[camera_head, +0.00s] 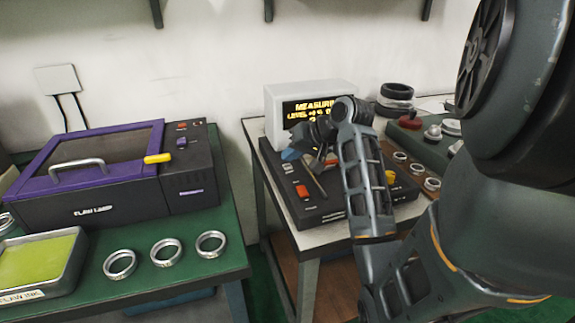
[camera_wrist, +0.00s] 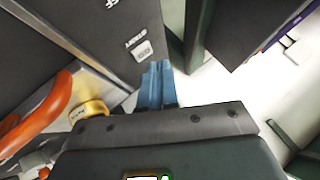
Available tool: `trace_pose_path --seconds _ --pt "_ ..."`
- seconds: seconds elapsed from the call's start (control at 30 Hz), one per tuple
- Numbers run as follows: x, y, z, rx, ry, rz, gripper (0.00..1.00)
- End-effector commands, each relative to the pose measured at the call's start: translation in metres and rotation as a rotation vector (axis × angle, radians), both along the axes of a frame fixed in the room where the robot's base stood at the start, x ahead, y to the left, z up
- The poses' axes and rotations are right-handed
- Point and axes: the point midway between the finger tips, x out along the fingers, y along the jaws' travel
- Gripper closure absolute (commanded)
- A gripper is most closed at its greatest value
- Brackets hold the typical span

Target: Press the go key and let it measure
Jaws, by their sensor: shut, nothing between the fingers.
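The measuring unit is a black panel (camera_head: 335,213) with a white display box (camera_head: 308,92) behind it. A red key (camera_head: 302,191) and a small pale key (camera_head: 287,168) sit on the panel's left part. My gripper (camera_head: 291,154) is over the panel's back left, its blue fingers shut and empty. In the wrist view the shut fingertips (camera_wrist: 155,84) are close to a pale key (camera_wrist: 143,50) with a small label. I cannot tell whether they touch it.
A purple-lidded lamp box (camera_head: 105,175), several metal rings (camera_head: 167,252) and a green tray (camera_head: 75,268) occupy the left bench. More rings (camera_head: 416,169) lie right of the panel. A gap separates the benches. An orange curved part (camera_wrist: 40,115) and brass cylinder (camera_wrist: 88,108) are near my gripper.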

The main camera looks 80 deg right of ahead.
Motion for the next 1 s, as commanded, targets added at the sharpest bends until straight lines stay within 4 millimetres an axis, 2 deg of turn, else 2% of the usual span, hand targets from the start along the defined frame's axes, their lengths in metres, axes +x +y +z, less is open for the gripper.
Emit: trace_pose_path --seconds 0.17,0.7,1.0 --pt "0.000 0.000 0.004 -0.001 0.000 0.001 1.00" --pt "0.001 0.000 0.050 -0.001 -0.001 0.001 1.00" --pt "0.000 0.000 0.050 0.000 0.000 0.000 1.00"
